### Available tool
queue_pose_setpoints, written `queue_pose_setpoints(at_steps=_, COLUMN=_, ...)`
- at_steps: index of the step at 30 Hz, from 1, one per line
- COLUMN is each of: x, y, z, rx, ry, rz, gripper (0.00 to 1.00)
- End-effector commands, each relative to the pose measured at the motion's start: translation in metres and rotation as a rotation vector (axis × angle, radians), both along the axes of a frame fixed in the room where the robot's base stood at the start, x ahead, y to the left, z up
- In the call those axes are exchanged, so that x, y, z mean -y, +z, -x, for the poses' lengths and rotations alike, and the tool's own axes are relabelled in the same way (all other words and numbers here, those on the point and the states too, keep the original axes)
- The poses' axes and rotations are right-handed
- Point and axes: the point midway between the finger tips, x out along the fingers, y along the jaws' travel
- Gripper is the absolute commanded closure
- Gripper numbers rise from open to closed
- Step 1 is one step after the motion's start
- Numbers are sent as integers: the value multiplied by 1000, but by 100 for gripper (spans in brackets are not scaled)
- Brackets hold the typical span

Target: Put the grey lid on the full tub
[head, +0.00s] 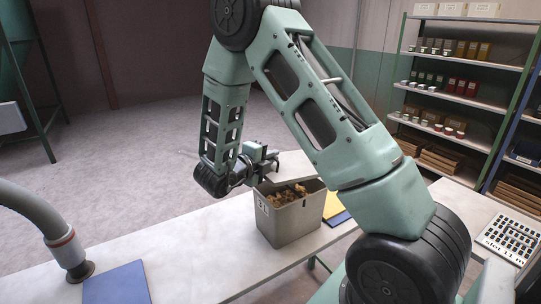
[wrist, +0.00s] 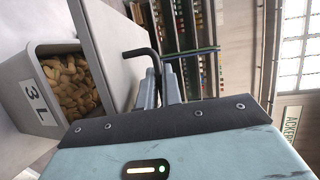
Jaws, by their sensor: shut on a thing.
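The full tub (head: 287,223) is a grey box marked "3L", standing on the pale bench and filled with brown nuts (head: 290,193). It also shows at the left of the wrist view (wrist: 29,97), with the nuts uncovered. My gripper (head: 271,163) is above the tub's far side. In the wrist view its fingers (wrist: 160,88) are shut on the black handle of the grey lid (wrist: 107,42). The lid is a flat pale panel, apart from the tub's opening. In the head view the lid (head: 297,164) shows behind the tub, partly hidden by my arm.
The pale bench (head: 190,240) runs across the front. A blue mat (head: 117,284) and a grey hose nozzle (head: 70,255) are on the left. A yellow sheet (head: 333,205) and a blue one lie right of the tub. Shelves (head: 465,85) stand at the back right.

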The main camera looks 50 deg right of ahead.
Motion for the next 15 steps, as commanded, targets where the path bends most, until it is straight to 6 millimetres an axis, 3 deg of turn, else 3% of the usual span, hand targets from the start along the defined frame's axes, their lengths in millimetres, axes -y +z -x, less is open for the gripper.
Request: queue_pose_setpoints(at_steps=15, x=0, y=-37, z=0, rx=-2, ry=1, rz=0, gripper=100)
